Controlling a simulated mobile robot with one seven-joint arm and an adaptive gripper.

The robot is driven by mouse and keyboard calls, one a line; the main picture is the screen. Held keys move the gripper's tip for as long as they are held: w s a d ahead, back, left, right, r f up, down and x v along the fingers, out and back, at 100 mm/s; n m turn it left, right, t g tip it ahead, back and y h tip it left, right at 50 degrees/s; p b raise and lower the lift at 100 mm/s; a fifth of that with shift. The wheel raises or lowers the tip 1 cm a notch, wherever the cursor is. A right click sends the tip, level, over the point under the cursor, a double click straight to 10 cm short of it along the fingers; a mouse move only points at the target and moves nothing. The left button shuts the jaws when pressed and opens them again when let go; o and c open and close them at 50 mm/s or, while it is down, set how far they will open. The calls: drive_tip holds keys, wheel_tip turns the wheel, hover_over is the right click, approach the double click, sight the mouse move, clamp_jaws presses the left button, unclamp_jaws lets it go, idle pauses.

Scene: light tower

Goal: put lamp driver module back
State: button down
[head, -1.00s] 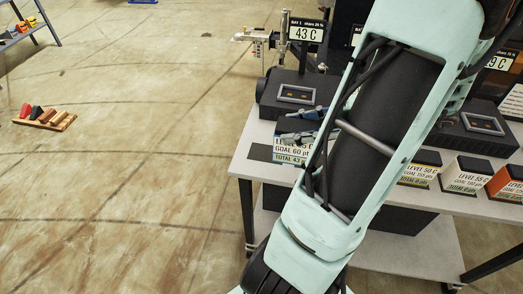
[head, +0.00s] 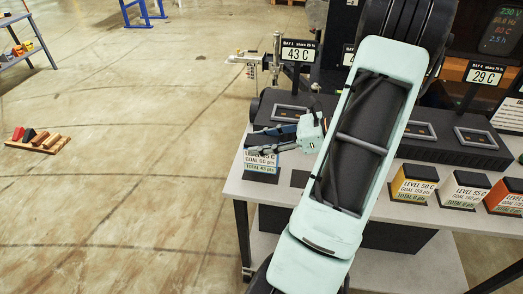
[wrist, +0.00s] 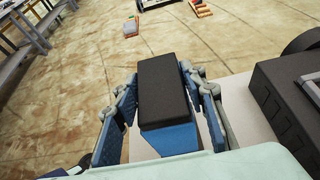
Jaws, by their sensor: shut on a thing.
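My gripper (head: 262,142) is shut on the lamp driver module (head: 262,162), a block with a blue body, dark top and white label reading LEVEL 45 C, GOAL 60 pts. In the head view it is at the left end of the table, seen between my fingers. In the wrist view the module's black top (wrist: 164,88) lies between both fingers. I cannot tell whether its base touches the table. A bare dark pad (head: 300,178) shows on the table to the right of the module, partly beside my arm.
The light table (head: 235,187) carries a long dark console (head: 375,122) with framed windows behind the blocks. Yellow (head: 414,184), white (head: 464,190) and orange (head: 505,196) labelled blocks stand to the right. A 43 C sign (head: 298,52) rises behind.

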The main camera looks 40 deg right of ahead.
drive_tip(key=shift+w+f, duration=0.1)
drive_tip(key=shift+f, duration=1.45)
drive_tip(key=shift+f, duration=0.2)
drive_tip(key=c, duration=1.2)
unclamp_jaws()
drive_tip(key=shift+r, duration=0.25)
drive_tip(key=v, duration=1.2)
drive_tip(key=shift+f, duration=0.1)
